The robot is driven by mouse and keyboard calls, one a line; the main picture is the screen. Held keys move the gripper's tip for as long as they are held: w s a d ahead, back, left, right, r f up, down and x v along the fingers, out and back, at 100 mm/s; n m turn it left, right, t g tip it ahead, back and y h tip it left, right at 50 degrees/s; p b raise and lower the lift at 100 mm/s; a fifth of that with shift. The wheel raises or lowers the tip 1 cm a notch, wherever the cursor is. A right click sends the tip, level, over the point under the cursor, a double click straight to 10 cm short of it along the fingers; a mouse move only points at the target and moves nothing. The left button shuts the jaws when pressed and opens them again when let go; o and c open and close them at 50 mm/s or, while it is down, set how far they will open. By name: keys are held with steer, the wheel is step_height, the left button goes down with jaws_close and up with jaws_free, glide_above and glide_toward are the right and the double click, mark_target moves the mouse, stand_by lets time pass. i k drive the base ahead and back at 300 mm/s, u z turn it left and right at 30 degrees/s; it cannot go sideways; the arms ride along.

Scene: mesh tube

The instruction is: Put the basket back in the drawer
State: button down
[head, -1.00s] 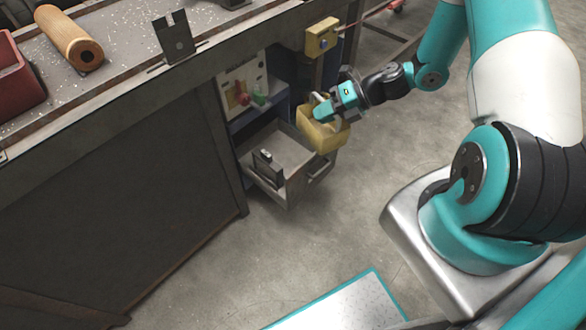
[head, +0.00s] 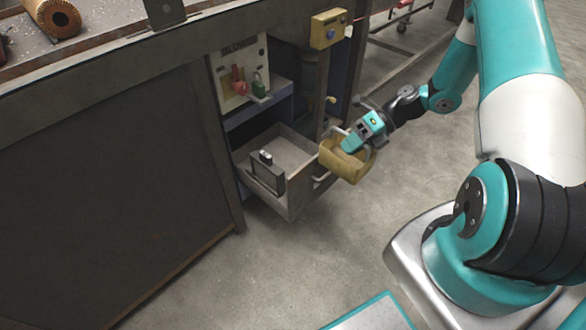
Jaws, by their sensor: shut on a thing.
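A yellow basket (head: 345,166) hangs from my gripper (head: 352,142), which is shut on it at its upper part. The exact grip point is partly hidden by the gripper body. The basket is tilted and, in the picture, overlaps the right front corner of the open drawer (head: 291,203). I cannot tell whether they touch. The drawer is pulled out of the workbench and its handle is partly hidden behind the basket. A dark box-like item (head: 266,172) stands at the drawer's left front side. The rest of the visible drawer floor is bare.
A shelf above the drawer has a panel with a red padlock (head: 239,87) and a green padlock (head: 259,90). A yellow control box (head: 329,29) is on the bench post above right. The concrete floor (head: 270,275) is clear in front.

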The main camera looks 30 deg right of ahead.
mark_target(288, 160)
steer(key=i, duration=0.95)
